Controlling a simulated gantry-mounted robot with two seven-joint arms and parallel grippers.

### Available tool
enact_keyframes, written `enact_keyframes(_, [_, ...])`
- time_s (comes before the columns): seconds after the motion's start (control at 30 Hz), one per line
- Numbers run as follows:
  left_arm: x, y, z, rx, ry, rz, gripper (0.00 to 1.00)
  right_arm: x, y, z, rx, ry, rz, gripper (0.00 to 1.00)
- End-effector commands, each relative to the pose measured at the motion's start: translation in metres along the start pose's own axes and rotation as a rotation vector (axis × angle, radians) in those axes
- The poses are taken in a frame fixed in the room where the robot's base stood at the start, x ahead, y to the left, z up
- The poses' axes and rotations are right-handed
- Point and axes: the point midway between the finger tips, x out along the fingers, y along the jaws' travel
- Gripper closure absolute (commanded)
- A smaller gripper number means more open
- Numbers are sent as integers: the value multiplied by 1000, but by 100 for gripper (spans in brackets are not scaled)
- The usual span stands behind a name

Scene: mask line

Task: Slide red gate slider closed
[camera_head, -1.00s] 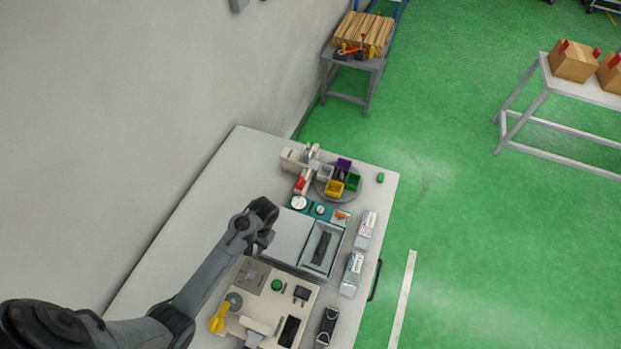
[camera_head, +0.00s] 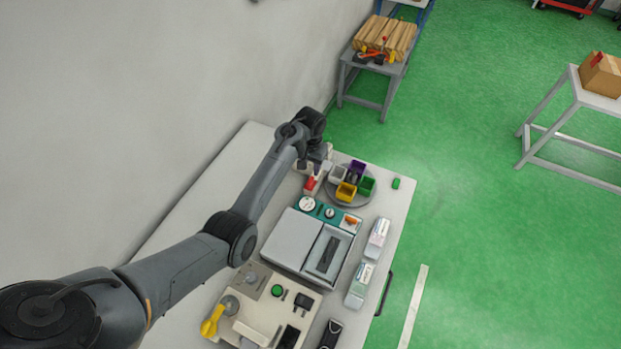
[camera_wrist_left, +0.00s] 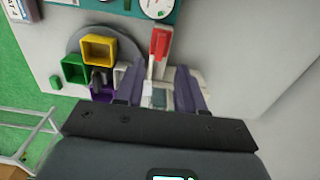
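The red gate slider (camera_head: 310,184) shows as a small red block on a pale fixture at the far left of the table, partly hidden by my left gripper and arm. In the left wrist view the red slider (camera_wrist_left: 160,41) stands on a narrow cream rail, ahead of the fingers. My left gripper (camera_head: 318,168) is over the far end of that fixture. In the left wrist view its two dark fingers (camera_wrist_left: 158,90) are apart, with pale fixture parts showing between them; contact cannot be told. My right gripper is not in view.
A round grey turntable (camera_head: 361,202) with purple, yellow, green and white bins stands right beside the fixture. A grey machine with a teal panel (camera_head: 327,213) lies nearer, and two clear packs (camera_head: 377,238) lie along the right edge. A green piece (camera_head: 396,183) sits at the far-right corner.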

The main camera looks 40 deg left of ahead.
Motion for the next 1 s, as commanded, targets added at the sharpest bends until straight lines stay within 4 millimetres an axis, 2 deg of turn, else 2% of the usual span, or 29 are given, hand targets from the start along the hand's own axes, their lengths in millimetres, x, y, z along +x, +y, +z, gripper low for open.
enact_keyframes(0.2, [37,-1,1,-1,-3,-1,62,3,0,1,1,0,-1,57])
enact_keyframes(0.43, [63,0,1,0,-1,-1,62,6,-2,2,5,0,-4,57])
enact_keyframes(0.6, [70,0,0,0,0,-1,62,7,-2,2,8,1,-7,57])
enact_keyframes(0.87, [71,0,0,0,0,-1,62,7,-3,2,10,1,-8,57])
enact_keyframes(0.9, [71,0,0,0,0,-1,63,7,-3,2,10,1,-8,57])
enact_keyframes(1.0, [71,0,0,0,0,-1,79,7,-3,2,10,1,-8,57])
